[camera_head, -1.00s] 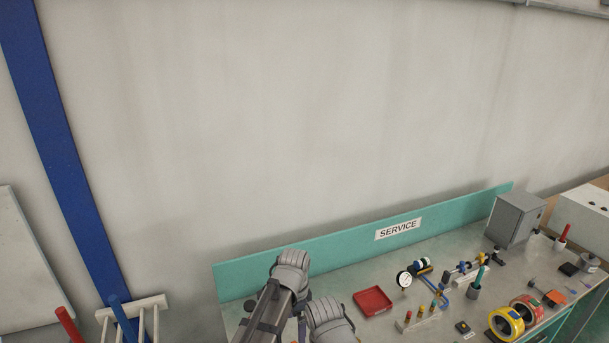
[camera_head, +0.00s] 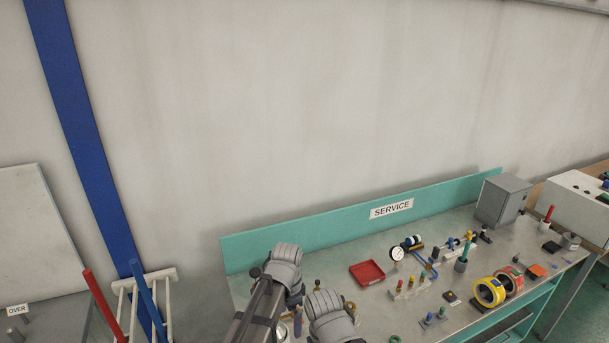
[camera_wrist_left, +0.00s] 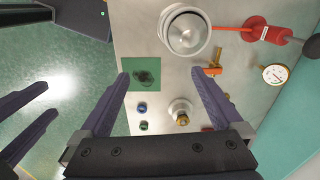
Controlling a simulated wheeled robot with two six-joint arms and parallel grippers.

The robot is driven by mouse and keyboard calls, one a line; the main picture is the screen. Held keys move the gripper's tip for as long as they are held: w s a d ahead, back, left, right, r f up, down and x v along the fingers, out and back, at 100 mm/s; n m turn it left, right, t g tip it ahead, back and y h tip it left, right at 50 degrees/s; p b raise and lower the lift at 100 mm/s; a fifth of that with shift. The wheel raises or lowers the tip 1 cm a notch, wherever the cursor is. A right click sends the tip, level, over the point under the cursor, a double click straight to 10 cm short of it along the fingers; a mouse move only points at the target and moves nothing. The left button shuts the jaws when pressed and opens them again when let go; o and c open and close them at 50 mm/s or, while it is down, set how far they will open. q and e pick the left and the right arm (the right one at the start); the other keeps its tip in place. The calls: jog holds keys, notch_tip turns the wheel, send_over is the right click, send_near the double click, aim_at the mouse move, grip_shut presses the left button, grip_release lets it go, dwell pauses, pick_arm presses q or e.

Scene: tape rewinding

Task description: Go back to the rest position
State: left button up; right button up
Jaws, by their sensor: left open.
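My left gripper (camera_wrist_left: 161,75) is open and empty in the left wrist view. Its two dark fingers are spread above the metal bench top, on either side of a green square pad (camera_wrist_left: 146,74). Another pair of dark fingers, which I take as my right gripper (camera_wrist_left: 50,99), shows at the left edge of that view, apart and with nothing between them. In the head view my grey arm links cover the bench's near left part, and fingertips are hard to make out. The yellow tape roll (camera_head: 489,291) and the red tape roll (camera_head: 511,281) stand side by side at the bench's right.
The service bench (camera_head: 340,275) has a teal back board (camera_head: 300,238). A red tray (camera_head: 367,273), a pressure gauge (camera_head: 397,254) and a grey box (camera_head: 502,200) stand on it. A white rack (camera_head: 172,287) with red and blue rods is at left.

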pick_arm(q)
jog(key=s+a+n, duration=0.9)
jog(key=a+n, duration=0.3)
jog(key=a, duration=0.1)
jog(key=s+d+f+m+y+b, duration=0.1)
jog(key=s+d+f+m+b, duration=0.2)
jog(key=d+f+b, duration=0.7)
jog(key=shift+s+d, duration=0.5)
jog(key=shift+s, duration=0.55)
